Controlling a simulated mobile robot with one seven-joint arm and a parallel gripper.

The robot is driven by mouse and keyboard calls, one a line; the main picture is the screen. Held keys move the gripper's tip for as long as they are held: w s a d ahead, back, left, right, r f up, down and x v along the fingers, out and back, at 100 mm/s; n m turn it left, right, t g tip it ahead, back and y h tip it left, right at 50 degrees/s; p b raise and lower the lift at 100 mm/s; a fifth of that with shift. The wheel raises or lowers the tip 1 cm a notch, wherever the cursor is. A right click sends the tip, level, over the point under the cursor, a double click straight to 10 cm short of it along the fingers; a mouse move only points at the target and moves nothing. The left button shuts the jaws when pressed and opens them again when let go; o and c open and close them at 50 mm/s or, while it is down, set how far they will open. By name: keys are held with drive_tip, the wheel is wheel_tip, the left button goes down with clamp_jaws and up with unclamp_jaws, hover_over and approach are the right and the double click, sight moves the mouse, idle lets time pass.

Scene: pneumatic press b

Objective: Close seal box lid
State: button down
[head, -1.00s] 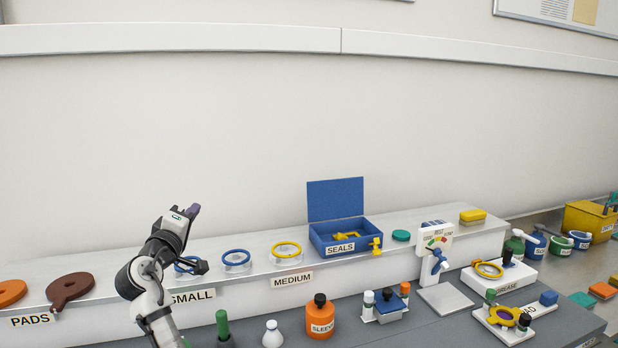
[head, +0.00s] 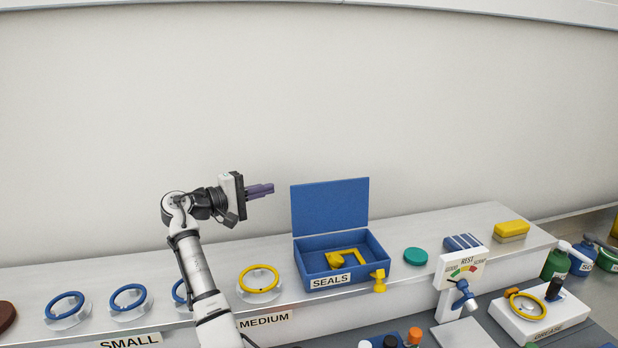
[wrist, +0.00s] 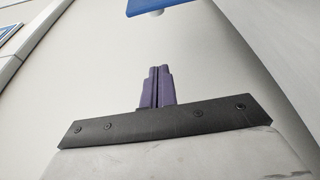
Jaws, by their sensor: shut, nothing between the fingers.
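The seal box (head: 302,265) is a blue open box labelled SEALS on the raised shelf in the head view. Its blue lid (head: 330,205) stands upright at the back edge, open. Yellow parts (head: 345,258) lie inside, and a yellow latch-like piece (head: 379,280) sits at the front right corner. My gripper (head: 272,188) is shut and empty, left of the lid, pointing right at about the height of the lid's upper part, apart from it. In the wrist view the purple fingers (wrist: 157,87) are together. A blue panel edge (wrist: 163,6), probably the lid, shows at the top.
Yellow ring (head: 259,279) and blue rings (head: 128,297) stand on the shelf left of the box. A green disc (head: 415,256) and a test gauge (head: 460,270) stand to its right. The wall behind is bare, and the space above the shelf is free.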

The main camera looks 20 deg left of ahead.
sight(301, 186)
drive_tip(key=shift+w+d+r+b, duration=0.1)
drive_tip(key=shift+w+d+b, duration=0.65)
drive_tip(key=shift+d, duration=0.65)
drive_tip(key=shift+w+d+b, duration=0.55)
drive_tip(key=shift+w+d, duration=0.25)
drive_tip(key=shift+d, duration=0.55)
drive_tip(key=shift+w+d+r+b, duration=0.1)
drive_tip(key=shift+w+d+b, duration=0.65)
drive_tip(key=shift+d, duration=0.65)
